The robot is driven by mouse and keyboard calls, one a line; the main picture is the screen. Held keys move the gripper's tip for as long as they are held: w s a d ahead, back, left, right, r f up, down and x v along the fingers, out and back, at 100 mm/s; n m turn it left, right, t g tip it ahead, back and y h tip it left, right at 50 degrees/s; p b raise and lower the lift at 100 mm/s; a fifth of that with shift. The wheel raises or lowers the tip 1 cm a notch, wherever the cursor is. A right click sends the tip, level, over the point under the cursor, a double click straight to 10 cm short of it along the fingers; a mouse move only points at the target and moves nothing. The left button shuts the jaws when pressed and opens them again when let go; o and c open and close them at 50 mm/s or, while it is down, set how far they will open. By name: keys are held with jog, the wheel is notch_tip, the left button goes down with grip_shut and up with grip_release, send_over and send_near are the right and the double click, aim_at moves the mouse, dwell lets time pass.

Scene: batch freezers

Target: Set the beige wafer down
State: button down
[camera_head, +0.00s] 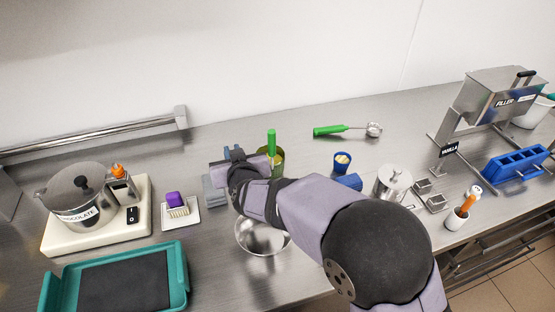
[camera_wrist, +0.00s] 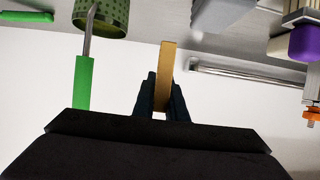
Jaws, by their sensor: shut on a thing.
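The beige wafer (camera_wrist: 167,62) shows in the wrist view as a narrow upright strip. My gripper (camera_wrist: 160,92) is shut on its lower part in that view, and the rest sticks out past the dark fingertips. In the head view my gripper (camera_head: 232,158) is over the back left-middle of the steel counter, above a grey block (camera_head: 213,191). The wafer cannot be made out there. No surface is seen touching the wafer.
Right beside my gripper stands a green-handled tool (camera_head: 271,142) in an olive cup (camera_head: 278,158). A steel bowl (camera_head: 262,238) sits below my arm. A blue cup (camera_head: 342,162) stands to the right.

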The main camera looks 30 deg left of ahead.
notch_tip(320, 180, up, 18)
jog(key=w+d+m+t+h, duration=0.2)
jog(key=w+d, duration=0.5)
jog(key=w, duration=0.4)
jog(key=w+d+m+t+h, duration=0.1)
jog(key=w+d+m+h, duration=0.15)
jog(key=w+d, duration=0.65)
jog(key=shift+w+a+f+b, duration=0.1)
jog(key=shift+w+a+f, duration=0.35)
jog(key=shift+f, duration=4.2)
jog(key=shift+w+a+f+b, duration=0.1)
jog(key=shift+w+a+f, duration=0.4)
jog(key=shift+f, duration=4.15)
jog(key=shift+w+a+f+b, duration=0.1)
jog(key=shift+w+a+f, duration=0.35)
jog(key=shift+f, duration=4.2)
jog(key=shift+s+a, duration=0.15)
jog(key=shift+s, duration=0.05)
jog(key=shift+f, duration=0.2)
jog(key=c, duration=1.8)
grip_release()
